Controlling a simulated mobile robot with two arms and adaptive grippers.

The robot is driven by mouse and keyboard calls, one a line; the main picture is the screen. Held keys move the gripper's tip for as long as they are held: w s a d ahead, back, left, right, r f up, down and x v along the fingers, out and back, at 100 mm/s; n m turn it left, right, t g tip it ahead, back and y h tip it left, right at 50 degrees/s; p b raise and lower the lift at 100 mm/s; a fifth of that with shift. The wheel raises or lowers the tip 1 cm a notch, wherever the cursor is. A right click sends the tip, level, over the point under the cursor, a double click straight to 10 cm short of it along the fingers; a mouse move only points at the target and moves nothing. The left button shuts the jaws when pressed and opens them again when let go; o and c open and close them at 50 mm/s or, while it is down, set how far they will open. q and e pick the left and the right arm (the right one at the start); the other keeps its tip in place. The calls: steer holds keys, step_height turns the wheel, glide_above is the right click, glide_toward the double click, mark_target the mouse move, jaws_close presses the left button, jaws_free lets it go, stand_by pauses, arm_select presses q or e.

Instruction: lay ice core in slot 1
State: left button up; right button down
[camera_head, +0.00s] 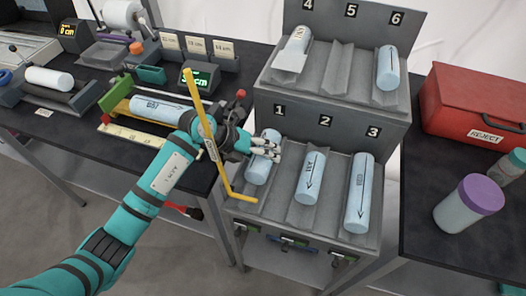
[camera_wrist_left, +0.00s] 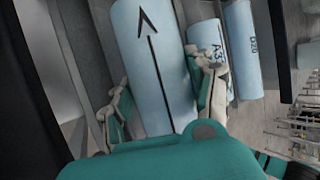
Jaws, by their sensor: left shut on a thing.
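A pale blue ice core (camera_head: 258,172) is in slot 1 of the grey rack (camera_head: 275,211), at the left of the lower tier. My left gripper (camera_head: 265,147) is shut around its upper part and hides some of it. In the left wrist view, this core (camera_wrist_left: 152,70) carries a black arrow and has a finger on each side. Whether it bears fully on the slot floor I cannot tell. Slot 2 holds another core (camera_head: 310,178) and slot 3 a longer one (camera_head: 359,190). My right gripper is not in view.
The upper tier holds a core in slot 4 (camera_head: 298,42) and one in slot 6 (camera_head: 388,68); slot 5 is empty. A yellow bent rod (camera_head: 218,165) shows beside my wrist. A red box (camera_head: 474,103) and a purple-lidded jar (camera_head: 468,204) stand at right.

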arm_select(q)
steer(key=shift+f+b, duration=0.75)
steer(key=shift+f, duration=0.6)
steer(key=shift+s+a+f, duration=0.1)
steer(key=shift+s+f, duration=0.25)
steer(key=shift+f, duration=0.25)
steer(key=shift+f+b, duration=0.1)
steer(key=shift+b, duration=0.2)
steer(key=shift+c, duration=0.5)
steer(key=o, duration=1.3)
steer(key=shift+f, duration=0.1)
steer(key=o, duration=0.5)
steer(key=shift+w+f, duration=0.1)
steer(key=shift+w, duration=0.15)
